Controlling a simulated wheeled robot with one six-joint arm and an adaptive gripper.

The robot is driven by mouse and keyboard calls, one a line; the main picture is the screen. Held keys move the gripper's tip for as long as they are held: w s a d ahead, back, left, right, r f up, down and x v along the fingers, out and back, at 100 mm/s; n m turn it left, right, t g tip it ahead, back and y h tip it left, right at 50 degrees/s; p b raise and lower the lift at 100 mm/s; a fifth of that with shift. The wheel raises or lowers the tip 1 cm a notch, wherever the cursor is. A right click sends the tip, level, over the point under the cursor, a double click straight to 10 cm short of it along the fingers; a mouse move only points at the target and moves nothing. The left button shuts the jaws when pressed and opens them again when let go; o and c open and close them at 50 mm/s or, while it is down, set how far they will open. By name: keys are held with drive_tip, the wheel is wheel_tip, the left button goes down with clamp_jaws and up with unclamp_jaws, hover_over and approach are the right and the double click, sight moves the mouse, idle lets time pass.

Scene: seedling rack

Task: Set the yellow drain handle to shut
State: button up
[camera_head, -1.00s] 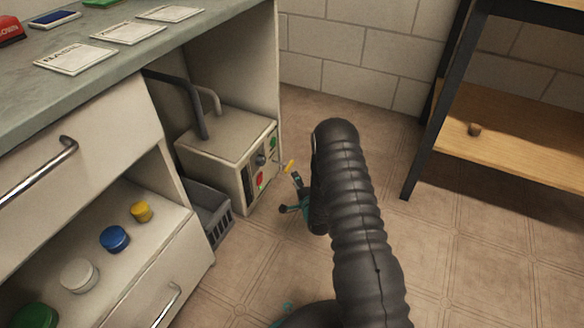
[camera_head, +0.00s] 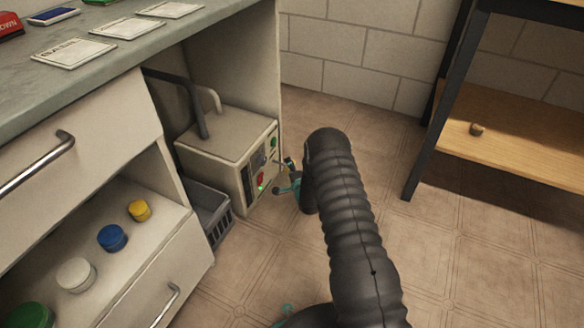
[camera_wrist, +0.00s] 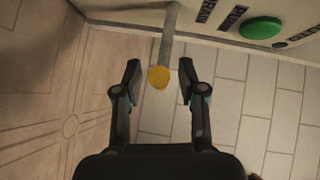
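The yellow drain handle (camera_wrist: 159,77) shows in the wrist view as a round yellow end on a grey lever (camera_wrist: 168,35) that sticks out from a pale control box. My gripper (camera_wrist: 159,82) is open, with one finger on each side of the yellow end and a gap on both sides. In the head view my gripper (camera_head: 287,177) is at the front of the control box (camera_head: 228,134), low under the counter. There the yellow end is mostly hidden by my gripper. The box face carries a green button (camera_wrist: 262,28), which also shows in the head view (camera_head: 274,142).
A grey crate (camera_head: 213,215) stands on the floor beside the box. Shelves with several coloured lids (camera_head: 112,237) are at the left. A wooden shelf rack (camera_head: 510,145) stands at the right. The floor (camera_head: 400,240) between is clear.

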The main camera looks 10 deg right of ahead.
clamp_jaws()
drive_tip(key=shift+w+a, duration=0.65)
drive_tip(key=shift+a, duration=0.25)
drive_tip(key=shift+w+a, duration=0.65)
drive_tip(key=shift+a, duration=0.2)
drive_tip(key=shift+o, duration=0.6)
unclamp_jaws()
drive_tip(key=shift+a, duration=0.1)
drive_tip(key=s+d+r, duration=0.1)
drive_tip(key=s+d, duration=0.1)
drive_tip(key=s, duration=0.9)
drive_tip(key=shift+s+r, duration=0.35)
drive_tip(key=shift+s, duration=0.05)
